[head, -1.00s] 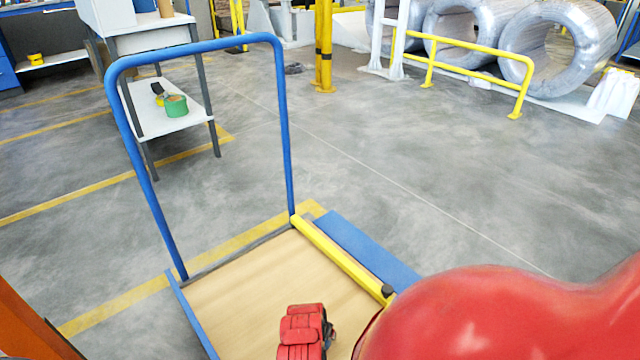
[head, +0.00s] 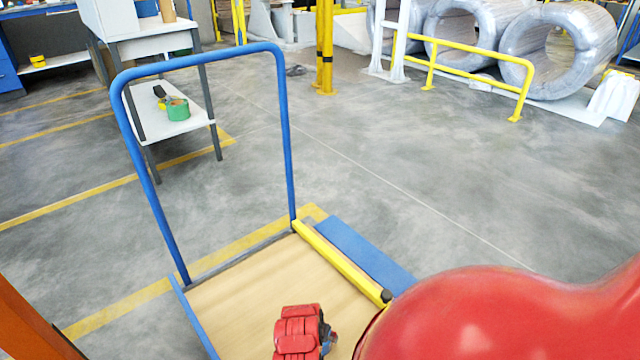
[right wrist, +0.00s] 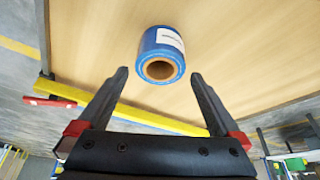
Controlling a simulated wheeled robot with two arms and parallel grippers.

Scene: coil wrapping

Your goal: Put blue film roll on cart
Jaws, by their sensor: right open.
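The blue film roll (right wrist: 162,55) has a white label and a brown cardboard core. In the right wrist view it is on the cart's wooden deck (right wrist: 225,45), its open core end towards the camera. My right gripper (right wrist: 158,76) is open and empty. Its two black fingers are spread on either side below the roll, and the roll sits beyond the fingertips, apart from them. My left gripper is out of view.
A yellow bar (head: 340,258) and blue strip (head: 365,250) run along the deck's right side. A white shelf (head: 165,125) with a green tape roll (head: 178,108) stands behind the handle. Large wrapped coils (head: 560,50) stand behind a yellow rail (head: 470,55). The floor between is clear.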

